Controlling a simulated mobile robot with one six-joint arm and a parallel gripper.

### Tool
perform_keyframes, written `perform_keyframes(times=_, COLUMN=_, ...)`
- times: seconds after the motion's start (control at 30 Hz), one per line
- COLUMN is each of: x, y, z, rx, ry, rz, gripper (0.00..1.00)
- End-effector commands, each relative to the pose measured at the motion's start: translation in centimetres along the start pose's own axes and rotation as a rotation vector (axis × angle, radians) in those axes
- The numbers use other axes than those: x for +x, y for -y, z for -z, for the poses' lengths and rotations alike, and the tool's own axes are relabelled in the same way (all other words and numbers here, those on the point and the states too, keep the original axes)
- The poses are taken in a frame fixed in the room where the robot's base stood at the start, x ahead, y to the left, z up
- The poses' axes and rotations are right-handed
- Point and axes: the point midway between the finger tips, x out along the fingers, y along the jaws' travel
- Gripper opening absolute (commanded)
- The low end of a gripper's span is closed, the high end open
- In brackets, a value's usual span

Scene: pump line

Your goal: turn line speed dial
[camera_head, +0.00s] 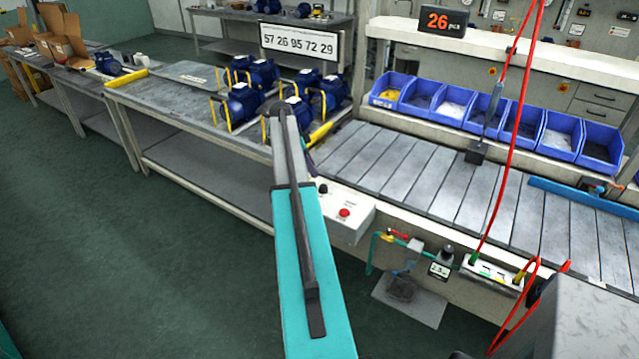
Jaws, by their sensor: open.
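A pale control box (359,222) is fixed to the front side of the slatted conveyor. On its face are a small black knob (323,188), which looks like the line speed dial, and a red button (344,212) to its lower right. The knob is small here and its setting cannot be read. My teal and grey arm rises from the bottom of the picture just left of the box and hides part of that area. My gripper does not show; the arm link covers what lies behind it.
The slatted conveyor (400,170) runs to the right, with blue bins (420,98) behind it. A steel table (170,95) with several blue pumps stands at left. Red hoses hang at right, near a fitting strip (495,275). The green floor at lower left is clear.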

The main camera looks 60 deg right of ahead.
Motion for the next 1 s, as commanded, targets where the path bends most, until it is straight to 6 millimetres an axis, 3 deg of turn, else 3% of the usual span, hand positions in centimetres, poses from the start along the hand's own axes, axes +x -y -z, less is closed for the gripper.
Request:
perform_keyframes(times=0.7, x=8.0, y=0.0, z=0.1, rx=0.001, ry=0.0, rz=-0.001, gripper=0.45)
perform_keyframes(times=1.0, x=9.7, y=0.0, z=0.1, rx=0.002, ry=0.0, rz=0.0, gripper=0.45)
